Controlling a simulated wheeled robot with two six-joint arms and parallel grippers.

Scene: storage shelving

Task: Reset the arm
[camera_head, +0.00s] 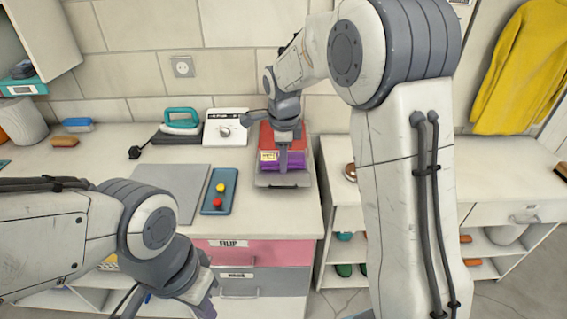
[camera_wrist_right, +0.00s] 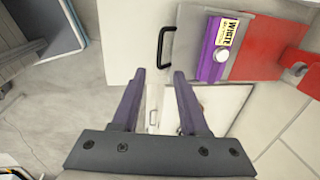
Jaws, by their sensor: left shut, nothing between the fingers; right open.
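The stack has a red part (camera_head: 266,135) and a grey base (camera_head: 282,181) at the counter's right end. Pink drawer (camera_head: 283,255) below.

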